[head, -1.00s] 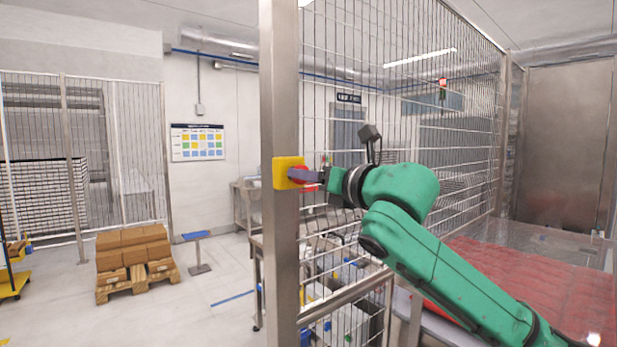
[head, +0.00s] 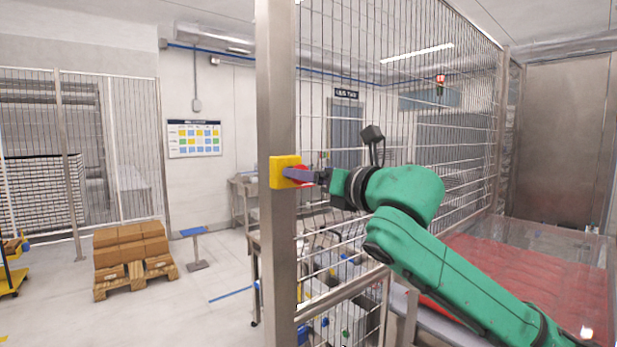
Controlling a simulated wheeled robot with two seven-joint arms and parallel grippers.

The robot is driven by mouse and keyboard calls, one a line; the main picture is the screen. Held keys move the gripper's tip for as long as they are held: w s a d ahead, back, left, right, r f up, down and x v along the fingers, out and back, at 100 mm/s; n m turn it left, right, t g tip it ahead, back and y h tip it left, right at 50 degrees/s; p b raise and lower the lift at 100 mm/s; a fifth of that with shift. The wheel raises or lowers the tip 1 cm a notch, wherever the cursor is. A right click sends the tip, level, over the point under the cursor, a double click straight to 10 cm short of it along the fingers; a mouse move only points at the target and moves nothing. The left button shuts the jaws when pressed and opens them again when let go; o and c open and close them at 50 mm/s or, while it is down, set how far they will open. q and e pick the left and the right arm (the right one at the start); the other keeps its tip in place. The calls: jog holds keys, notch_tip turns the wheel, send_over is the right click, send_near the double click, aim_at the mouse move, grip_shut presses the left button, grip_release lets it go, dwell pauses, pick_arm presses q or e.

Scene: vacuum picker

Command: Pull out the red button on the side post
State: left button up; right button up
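The red button (head: 302,169) sits on a yellow box (head: 283,172) fixed to the metal side post (head: 278,240). Only part of the red shows, behind and above a gripper finger. My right gripper (head: 298,174) comes from the right on the green arm. Its fingers are at the button, and one grey-purple finger lies across its front. The other finger is hidden, so I cannot tell whether they are closed on the button. My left gripper is not in view.
A wire mesh fence (head: 420,140) runs back from the post, behind my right arm. A red-filled clear bin (head: 545,270) lies at the right. Boxes on a pallet (head: 133,262) stand at the left, with open floor before the post.

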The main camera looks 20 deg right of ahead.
jog(key=b+v, duration=0.5)
jog(key=v, duration=0.9)
jog(key=shift+s+b, duration=0.25)
jog(key=shift+b, duration=0.15)
jog(key=shift+d, duration=0.1)
